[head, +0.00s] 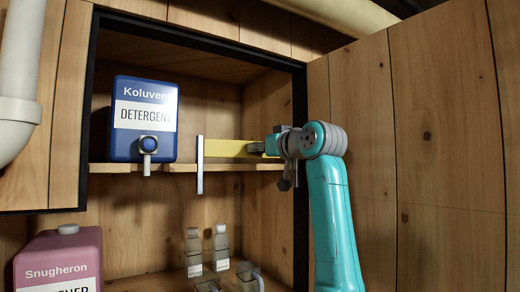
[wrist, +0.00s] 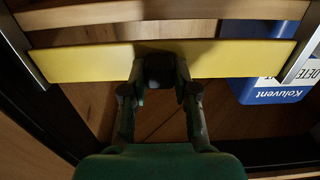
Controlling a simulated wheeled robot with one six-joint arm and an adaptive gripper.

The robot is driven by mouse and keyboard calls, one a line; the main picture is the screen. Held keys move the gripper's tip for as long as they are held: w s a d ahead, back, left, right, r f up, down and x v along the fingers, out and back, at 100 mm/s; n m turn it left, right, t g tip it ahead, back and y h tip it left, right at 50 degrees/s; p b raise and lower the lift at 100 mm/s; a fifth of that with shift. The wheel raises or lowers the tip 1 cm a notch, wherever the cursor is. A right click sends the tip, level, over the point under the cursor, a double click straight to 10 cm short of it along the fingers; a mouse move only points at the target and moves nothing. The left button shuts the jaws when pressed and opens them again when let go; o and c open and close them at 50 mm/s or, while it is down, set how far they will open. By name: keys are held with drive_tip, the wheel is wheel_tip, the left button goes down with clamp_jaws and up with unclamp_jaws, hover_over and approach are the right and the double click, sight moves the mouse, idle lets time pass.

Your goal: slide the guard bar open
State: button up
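The guard bar is a flat yellow bar (wrist: 85,62) that runs across the front of the shelf opening in the wrist view. In the head view a short yellow stretch of it (head: 228,148) shows to the right of the detergent jug. A dark block-shaped handle (wrist: 160,69) stands out from the bar near its middle. My gripper (wrist: 160,75) has one finger on each side of this handle, close against it, and appears shut on it. In the head view my gripper (head: 272,145) is at the right part of the bar, and the handle is largely hidden there.
A metal upright (head: 200,165) stands at the bar's left. Small bottles (head: 193,252) and a pink jug (head: 60,260) stand below. The dark opening frame (head: 300,110) is close to my arm.

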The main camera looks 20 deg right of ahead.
clamp_jaws()
wheel_tip(320, 180, down, 8)
drive_tip(key=shift+r, duration=0.2)
drive_tip(key=shift+f, duration=0.1)
drive_tip(key=o, duration=0.7)
unclamp_jaws()
drive_tip(key=shift+o, duration=0.5)
drive_tip(key=v, duration=1.2)
